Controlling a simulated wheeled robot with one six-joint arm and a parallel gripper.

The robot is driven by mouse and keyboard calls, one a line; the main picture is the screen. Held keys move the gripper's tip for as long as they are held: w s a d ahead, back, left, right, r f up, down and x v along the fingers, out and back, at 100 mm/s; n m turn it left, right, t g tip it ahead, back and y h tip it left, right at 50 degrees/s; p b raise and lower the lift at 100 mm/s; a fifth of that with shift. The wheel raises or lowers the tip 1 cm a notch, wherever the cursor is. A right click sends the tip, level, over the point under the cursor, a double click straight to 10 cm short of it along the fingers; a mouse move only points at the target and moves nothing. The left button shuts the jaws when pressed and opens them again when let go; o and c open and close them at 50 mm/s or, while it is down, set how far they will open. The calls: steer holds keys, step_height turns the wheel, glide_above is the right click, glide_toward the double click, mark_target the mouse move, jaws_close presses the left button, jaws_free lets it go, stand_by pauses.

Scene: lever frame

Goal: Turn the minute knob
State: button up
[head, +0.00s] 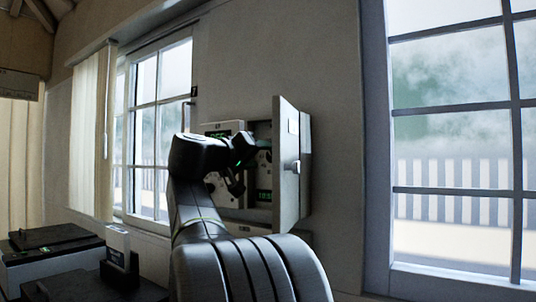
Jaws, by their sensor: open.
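A wall-mounted control box (264,208) hangs between the two windows, with green lit digits low on its face and small round knobs beside them. Its grey door (288,165) stands open to the right, with a handle on its edge. My gripper (238,184) is open in front of the box, at its left part, with nothing seen between the fingers. My arm and gripper cover much of the panel. I cannot tell which knob is the minute knob, or whether a finger touches one.
Windows (455,140) flank the box. Dark equipment (55,245) stands at the lower left. The wall right of the door is clear.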

mark_target(268, 155)
steer(key=shift+x, duration=2.2)
steer(key=shift+c, duration=0.5)
steer(key=c, duration=0.9)
steer(key=shift+n+p, duration=0.3)
steer(key=shift+p, duration=0.05)
